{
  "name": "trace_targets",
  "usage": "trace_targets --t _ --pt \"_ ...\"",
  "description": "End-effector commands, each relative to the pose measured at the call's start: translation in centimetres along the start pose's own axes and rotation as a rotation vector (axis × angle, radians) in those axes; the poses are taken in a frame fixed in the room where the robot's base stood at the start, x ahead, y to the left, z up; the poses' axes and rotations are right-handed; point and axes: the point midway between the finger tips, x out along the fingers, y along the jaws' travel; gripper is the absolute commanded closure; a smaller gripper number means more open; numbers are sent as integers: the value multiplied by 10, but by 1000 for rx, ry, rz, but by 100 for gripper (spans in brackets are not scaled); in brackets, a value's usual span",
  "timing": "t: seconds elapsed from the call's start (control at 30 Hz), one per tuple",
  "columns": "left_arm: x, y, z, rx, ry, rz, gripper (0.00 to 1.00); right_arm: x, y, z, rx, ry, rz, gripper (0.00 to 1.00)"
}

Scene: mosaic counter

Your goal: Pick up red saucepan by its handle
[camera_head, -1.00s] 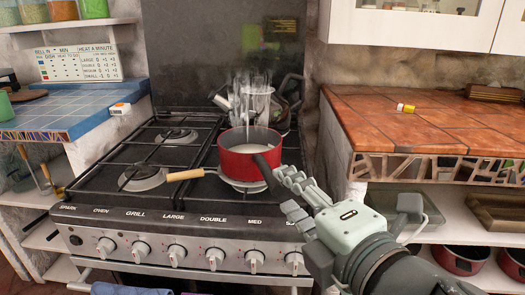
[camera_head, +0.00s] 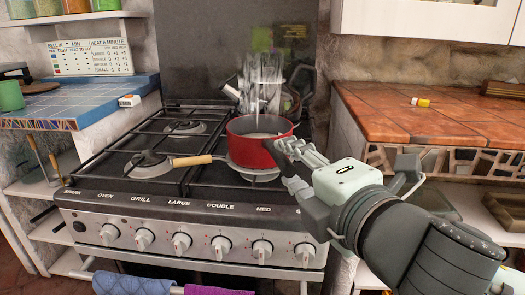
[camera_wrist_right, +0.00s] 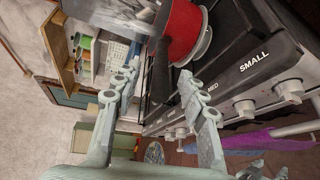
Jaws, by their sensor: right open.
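The red saucepan (camera_head: 258,152) sits upright on a right-hand burner of the stove, with pale contents and steam rising. In the right wrist view, the saucepan (camera_wrist_right: 184,30) is at the top and its dark handle (camera_wrist_right: 160,75) extends down between my fingertips. My right gripper (camera_head: 289,165) is open at the saucepan's right front side; it also shows in the right wrist view (camera_wrist_right: 159,76), one finger on each side of the handle. I cannot tell whether either finger touches the handle. In the head view the fingers mostly hide the handle. My left gripper is not in view.
A wooden-handled utensil (camera_head: 193,160) lies across the stove (camera_head: 150,195) left of the saucepan. A metal kettle or pot (camera_head: 262,85) stands behind, partly veiled by steam. The tiled counter (camera_head: 425,120) is at the right, with a small yellow item (camera_head: 421,102) on it.

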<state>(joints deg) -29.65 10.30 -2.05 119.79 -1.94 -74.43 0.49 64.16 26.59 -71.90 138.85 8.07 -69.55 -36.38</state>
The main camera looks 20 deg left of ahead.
Motion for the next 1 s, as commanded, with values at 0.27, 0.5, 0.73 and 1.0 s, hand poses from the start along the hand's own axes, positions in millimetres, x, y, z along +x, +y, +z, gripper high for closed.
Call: trace_targets --t 0.27,0.5,0.73,1.0 --pt "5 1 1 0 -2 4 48 39 -1 -1 0 -1 0 58" --pt "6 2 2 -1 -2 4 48 43 -1 -1 0 -1 0 58" --pt "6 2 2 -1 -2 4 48 42 -1 -1 0 -1 0 82" --pt "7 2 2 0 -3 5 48 42 -1 -1 0 -1 0 100"
